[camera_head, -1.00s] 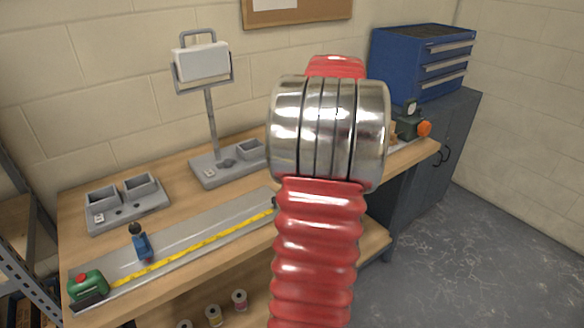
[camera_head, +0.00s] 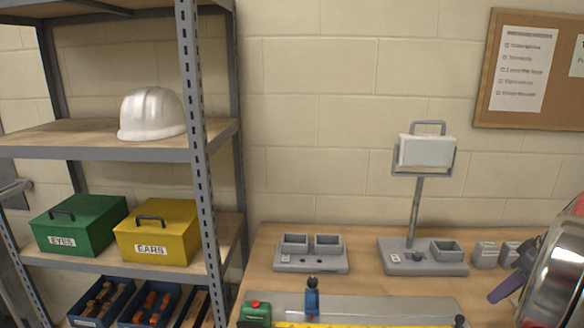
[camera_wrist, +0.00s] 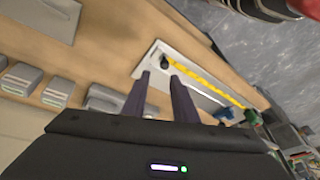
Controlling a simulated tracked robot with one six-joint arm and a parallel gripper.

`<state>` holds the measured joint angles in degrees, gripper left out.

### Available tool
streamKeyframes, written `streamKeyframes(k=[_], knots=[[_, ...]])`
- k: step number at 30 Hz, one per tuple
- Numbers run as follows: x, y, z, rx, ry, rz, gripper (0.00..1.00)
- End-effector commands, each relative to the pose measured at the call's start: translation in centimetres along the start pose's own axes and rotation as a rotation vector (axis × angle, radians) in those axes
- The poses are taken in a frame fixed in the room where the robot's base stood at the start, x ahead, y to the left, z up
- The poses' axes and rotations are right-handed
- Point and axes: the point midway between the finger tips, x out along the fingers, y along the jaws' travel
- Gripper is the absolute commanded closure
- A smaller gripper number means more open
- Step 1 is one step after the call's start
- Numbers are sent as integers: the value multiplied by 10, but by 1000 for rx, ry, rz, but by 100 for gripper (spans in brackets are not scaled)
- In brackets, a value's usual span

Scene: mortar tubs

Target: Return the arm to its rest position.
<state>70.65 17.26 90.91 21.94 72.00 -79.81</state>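My gripper (camera_wrist: 160,77) shows in the wrist view as two dark purple fingers. In the head view a purple finger of my gripper (camera_head: 510,284) shows at the right edge, beside my shiny metal and red arm, above the wooden bench (camera_head: 365,282). Most of the arm is outside the head view.
A grey metal shelf (camera_head: 200,150) stands left of the bench with a white helmet (camera_head: 152,115), a green box (camera_head: 80,224) and a yellow box (camera_head: 158,233). A lamp stand (camera_head: 415,210), a grey two-tub tray (camera_head: 310,262) and a yellow tape (camera_head: 345,325) are on the bench.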

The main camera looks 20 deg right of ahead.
Motion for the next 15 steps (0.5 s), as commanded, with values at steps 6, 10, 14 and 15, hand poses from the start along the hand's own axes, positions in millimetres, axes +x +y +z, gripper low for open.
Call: streamKeyframes(k=[6, 10, 14, 15], knots=[[20, -19, 23, 297, -60, 19, 74], [27, -47, 18, 422, -91, 49, 74], [33, -85, 5, 515, -114, 85, 74], [35, -97, 1, 536, -118, 97, 74]])
